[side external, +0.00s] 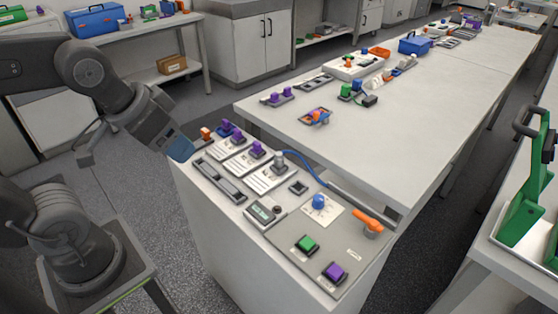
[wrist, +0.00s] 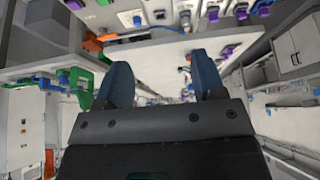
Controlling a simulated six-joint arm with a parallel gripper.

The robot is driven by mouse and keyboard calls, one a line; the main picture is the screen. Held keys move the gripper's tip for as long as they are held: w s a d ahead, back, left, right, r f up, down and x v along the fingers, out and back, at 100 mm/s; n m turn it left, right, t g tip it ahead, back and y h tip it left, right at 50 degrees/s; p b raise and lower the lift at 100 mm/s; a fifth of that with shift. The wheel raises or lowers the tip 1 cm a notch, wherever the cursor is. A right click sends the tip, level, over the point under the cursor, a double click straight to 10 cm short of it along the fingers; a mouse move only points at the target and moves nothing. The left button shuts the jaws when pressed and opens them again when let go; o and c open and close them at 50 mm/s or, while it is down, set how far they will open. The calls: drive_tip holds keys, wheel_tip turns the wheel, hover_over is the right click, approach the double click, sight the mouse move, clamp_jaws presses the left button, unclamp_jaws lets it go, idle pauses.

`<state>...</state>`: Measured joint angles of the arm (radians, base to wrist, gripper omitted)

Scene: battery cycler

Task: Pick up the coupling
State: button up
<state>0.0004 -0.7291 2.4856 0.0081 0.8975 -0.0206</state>
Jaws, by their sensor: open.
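My gripper (side external: 180,148) is to the left of the near bench panel in the side view, near its back left corner, and touches nothing that I can see. In the wrist view its two blue fingers (wrist: 165,78) stand apart with nothing between them. I cannot tell for sure which part is the coupling. A grey fitting (side external: 279,159) at the end of a blue hose (side external: 305,168) stands on the panel, to the right of several purple-topped connectors (side external: 257,150).
The panel also holds an orange handle (side external: 367,221), a blue knob (side external: 319,202), a green button (side external: 306,243) and a purple button (side external: 334,272). A colourful small part (side external: 315,116) lies on the white bench (side external: 380,140). A green press (side external: 527,180) stands at right.

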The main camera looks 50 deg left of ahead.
drive_tip(key=w+a+n+g+y, duration=0.1)
drive_tip(key=w+a+n, duration=0.15)
drive_tip(key=w, duration=0.75)
drive_tip(key=n+g+y, duration=0.1)
drive_tip(key=n+y, duration=0.1)
drive_tip(key=n, duration=0.4)
approach(279, 154)
drive_tip(key=x, duration=0.5)
drive_tip(key=shift+s+d+f, duration=0.15)
drive_tip(key=shift+s+f, duration=0.05)
drive_tip(key=shift+f, duration=0.15)
drive_tip(key=shift+x, duration=3.1)
drive_tip(key=shift+w+r, duration=0.15)
drive_tip(key=c, duration=1)
drive_tip(key=shift+c, duration=0.2)
